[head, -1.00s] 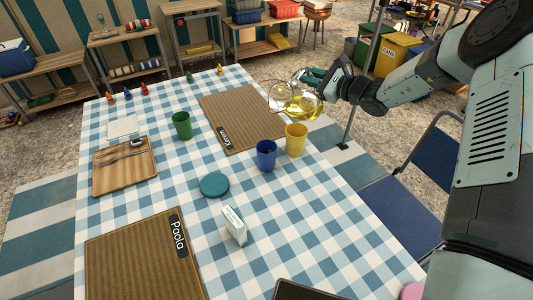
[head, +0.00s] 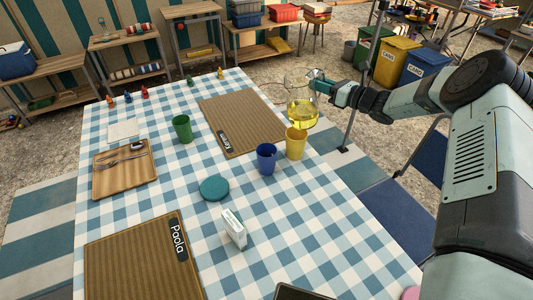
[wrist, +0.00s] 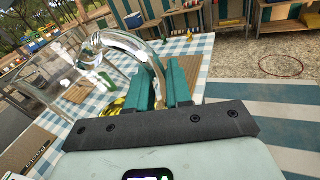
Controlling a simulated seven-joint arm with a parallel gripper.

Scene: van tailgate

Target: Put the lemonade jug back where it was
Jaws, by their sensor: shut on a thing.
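The lemonade jug (head: 303,112) is clear glass with yellow lemonade in its lower part. It hangs about upright, just behind and above the yellow cup (head: 296,145), near the table's right edge. My gripper (head: 320,83) is shut on the jug's handle from the right. In the wrist view the teal fingers (wrist: 163,85) close around the curved glass handle (wrist: 135,42). The jug's body is only partly clear there. The jug's original place is not marked in these frames.
A blue cup (head: 266,158) stands left of the yellow cup. The Kerry mat (head: 240,115) is bare, left of the jug. A green cup (head: 182,128), teal disc (head: 214,188) and white carton (head: 233,228) stand on the checked tablecloth (head: 290,225). Several small figures line the far edge.

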